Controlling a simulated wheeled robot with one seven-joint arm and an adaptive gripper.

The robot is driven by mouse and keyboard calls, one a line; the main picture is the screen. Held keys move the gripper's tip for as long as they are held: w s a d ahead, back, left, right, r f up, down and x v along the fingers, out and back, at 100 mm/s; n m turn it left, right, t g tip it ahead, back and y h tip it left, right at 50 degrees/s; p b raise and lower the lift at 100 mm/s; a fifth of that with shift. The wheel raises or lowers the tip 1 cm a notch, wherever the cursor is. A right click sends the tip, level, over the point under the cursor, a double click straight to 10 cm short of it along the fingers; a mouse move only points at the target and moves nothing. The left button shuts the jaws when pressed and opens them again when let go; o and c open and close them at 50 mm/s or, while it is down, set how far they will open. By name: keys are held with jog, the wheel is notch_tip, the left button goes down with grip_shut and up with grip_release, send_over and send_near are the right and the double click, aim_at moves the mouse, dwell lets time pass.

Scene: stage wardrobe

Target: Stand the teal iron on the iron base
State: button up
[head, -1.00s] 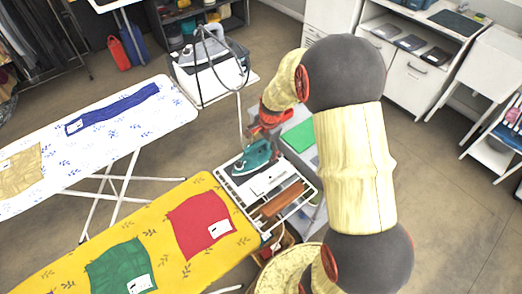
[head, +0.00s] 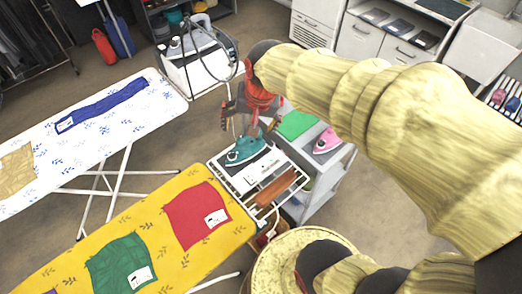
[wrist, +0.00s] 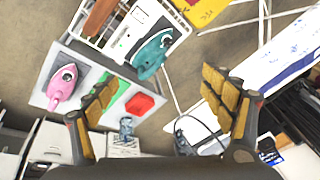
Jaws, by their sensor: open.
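The teal iron (head: 246,150) appears to lie flat on the white wire rack (head: 219,181) at the end of the yellow ironing board; it also shows in the wrist view (wrist: 153,54). Beside it on the rack is a flat white plate with small labels (wrist: 140,22); I cannot tell whether this is the iron base. My gripper (head: 250,122) is above and just behind the iron in the head view. In the wrist view my gripper (wrist: 160,88) has its fingers wide apart with nothing between them, and the iron is beyond the fingertips.
A brown bar (head: 276,187) lies on the rack. A grey cart beside it holds a green mat (head: 297,124), a pink iron (head: 328,141) and a red block (wrist: 140,103). A white steam station (head: 197,68) with a hose stands behind. Cloths lie on the yellow board (head: 170,205).

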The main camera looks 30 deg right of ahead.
jog(key=s+a+r+n, duration=0.1)
jog(key=s+r+n, duration=0.1)
jog(key=s, duration=0.4)
jog(key=s+a+r+n+t, duration=0.1)
jog(key=s+a+r+n, duration=0.1)
jog(key=s+n, duration=0.2)
jog(key=s, duration=0.2)
jog(key=shift+s+a+r+n+t, duration=0.25)
jog(key=shift+s+r+n+t, duration=0.05)
jog(key=shift+s+r+n, duration=0.1)
